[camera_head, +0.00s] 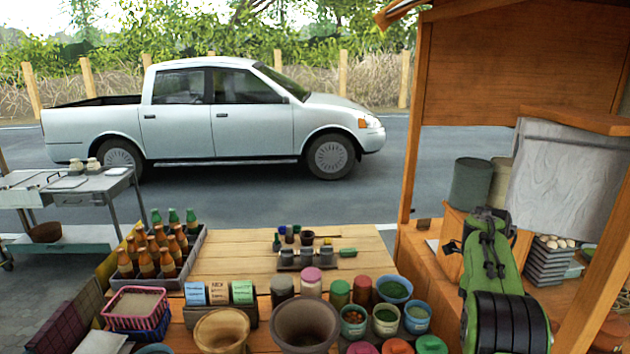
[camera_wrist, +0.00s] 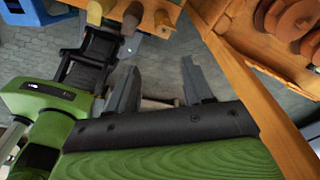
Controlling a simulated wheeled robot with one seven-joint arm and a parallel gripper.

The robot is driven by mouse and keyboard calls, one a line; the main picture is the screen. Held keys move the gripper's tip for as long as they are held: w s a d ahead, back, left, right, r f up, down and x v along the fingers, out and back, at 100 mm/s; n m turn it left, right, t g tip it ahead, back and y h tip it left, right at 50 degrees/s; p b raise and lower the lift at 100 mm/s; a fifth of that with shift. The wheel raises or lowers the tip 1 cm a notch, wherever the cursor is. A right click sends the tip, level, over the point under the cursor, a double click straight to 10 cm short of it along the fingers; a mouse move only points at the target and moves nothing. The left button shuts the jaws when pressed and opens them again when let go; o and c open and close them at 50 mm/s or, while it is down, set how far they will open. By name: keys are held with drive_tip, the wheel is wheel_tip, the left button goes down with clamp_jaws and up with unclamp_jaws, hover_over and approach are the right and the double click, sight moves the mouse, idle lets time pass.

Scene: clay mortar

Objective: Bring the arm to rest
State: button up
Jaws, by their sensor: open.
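My gripper (camera_wrist: 160,88) shows in the wrist view with two grey fingers spread apart. No object shows between them; grey paving lies behind. My green and black arm (camera_head: 492,270) is at the right in the head view, beside the stall table and in front of the wooden counter. The gripper's fingers cannot be made out in the head view. A brown clay bowl (camera_head: 305,312) and a lighter clay pot (camera_head: 221,328) stand at the table's near edge, apart from my arm.
The wooden table (camera_head: 225,262) holds bottles in a crate (camera_head: 190,262), jars and small tubs. A wooden post (camera_wrist: 250,90) runs close beside the gripper. Reddish discs (camera_wrist: 298,18) sit at upper right in the wrist view. A pickup truck (camera_head: 215,120) stands on the road behind.

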drive_tip(key=s+a+r+n+t+b, duration=0.2)
drive_tip(key=s+a+r+n+t, duration=0.1)
drive_tip(key=s+a+r+n, duration=0.8)
drive_tip(key=s+a+f+n+t, duration=0.1)
drive_tip(key=s+a+f+n, duration=0.2)
drive_tip(key=s+n, duration=0.3)
drive_tip(key=s+a+f+n+t+b, duration=0.1)
drive_tip(key=s+a+f+n, duration=0.2)
drive_tip(key=s+n, duration=0.3)
drive_tip(key=s+a+f+n+t+b, duration=0.1)
drive_tip(key=s+a+f+n, duration=0.2)
drive_tip(key=s+n, duration=0.3)
drive_tip(key=shift+s+a+f+t+y, duration=0.15)
drive_tip(key=shift+a+f+t+y, duration=0.2)
drive_tip(key=shift+a, duration=0.55)
